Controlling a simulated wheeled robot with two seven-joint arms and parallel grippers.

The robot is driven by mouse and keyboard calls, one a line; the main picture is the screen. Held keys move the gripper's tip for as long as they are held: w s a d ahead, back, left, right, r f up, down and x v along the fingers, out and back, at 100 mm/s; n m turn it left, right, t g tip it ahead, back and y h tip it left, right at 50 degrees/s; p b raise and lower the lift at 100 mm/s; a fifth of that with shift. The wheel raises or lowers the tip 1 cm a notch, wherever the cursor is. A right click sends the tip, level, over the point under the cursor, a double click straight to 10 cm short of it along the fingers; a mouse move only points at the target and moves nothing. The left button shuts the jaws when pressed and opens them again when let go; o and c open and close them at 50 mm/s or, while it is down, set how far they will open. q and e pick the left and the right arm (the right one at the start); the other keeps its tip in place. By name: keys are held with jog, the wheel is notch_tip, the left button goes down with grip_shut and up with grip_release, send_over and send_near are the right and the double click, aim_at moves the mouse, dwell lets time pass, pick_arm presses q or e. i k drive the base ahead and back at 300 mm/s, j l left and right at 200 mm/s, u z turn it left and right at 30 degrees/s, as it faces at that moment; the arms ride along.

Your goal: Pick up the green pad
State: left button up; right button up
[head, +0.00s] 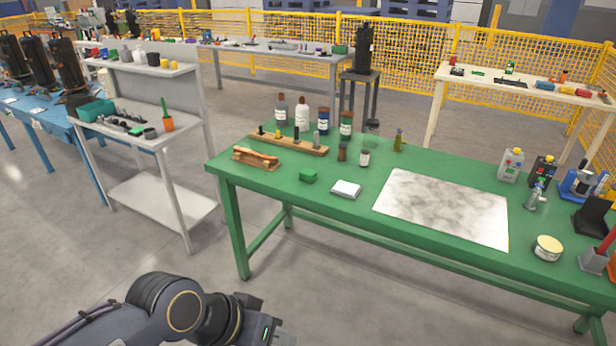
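A small green pad (308,175) lies flat on the green table (290,210), near its front edge on the left part. It is a brighter green than the tabletop. It sits between a wooden-handled brush (256,157) and a white pad or box (346,189), apart from both. My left arm comes in at the bottom, and my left gripper (262,328) is low in front of the table, well short of the pad. Its fingers are cut off by the frame edge, so its opening is hidden. My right gripper is not in view.
A wooden rack (289,144) and several bottles (302,114) stand behind the pad. A pale marbled sheet (443,206) covers the table's middle. A grey shelf unit (150,202) stands to the left. Floor is clear between the shelf and the table.

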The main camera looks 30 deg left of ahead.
aim_at(306, 175)
jog(key=i+j, duration=0.2)
jog(key=i, duration=0.25)
jog(key=i+j+u, duration=0.1)
jog(key=i+j, duration=0.15)
jog(key=i, duration=0.2)
jog(key=i+j, duration=0.15)
jog(key=i, duration=0.35)
